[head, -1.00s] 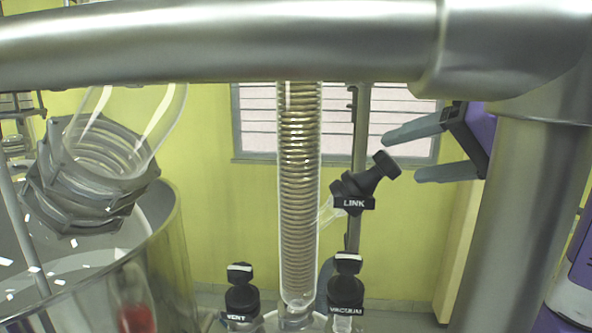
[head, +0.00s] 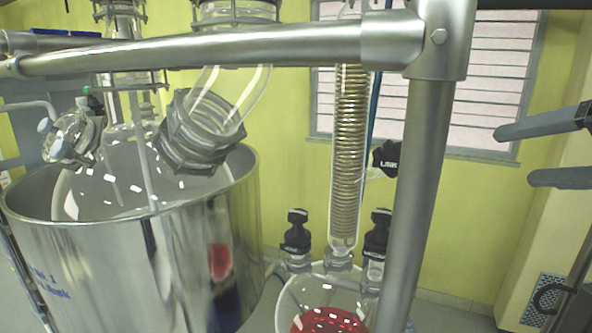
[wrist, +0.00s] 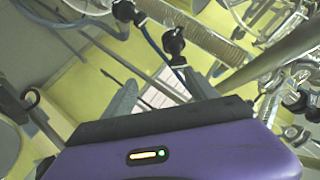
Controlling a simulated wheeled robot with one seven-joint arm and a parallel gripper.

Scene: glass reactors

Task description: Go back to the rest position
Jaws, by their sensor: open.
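My gripper (head: 535,150) is at the right edge of the head view, its two grey fingers apart with nothing between them. It is in free air to the right of the steel frame post (head: 418,190) and clear of the black LINK valve (head: 387,158).
A large steel vessel (head: 110,260) stands at the left. A steel rail (head: 215,48) crosses the top. A coiled glass condenser (head: 349,150) rises above a flask with red liquid (head: 328,322). Two black valves, one at left (head: 297,235), flank it. A yellow wall and window are behind.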

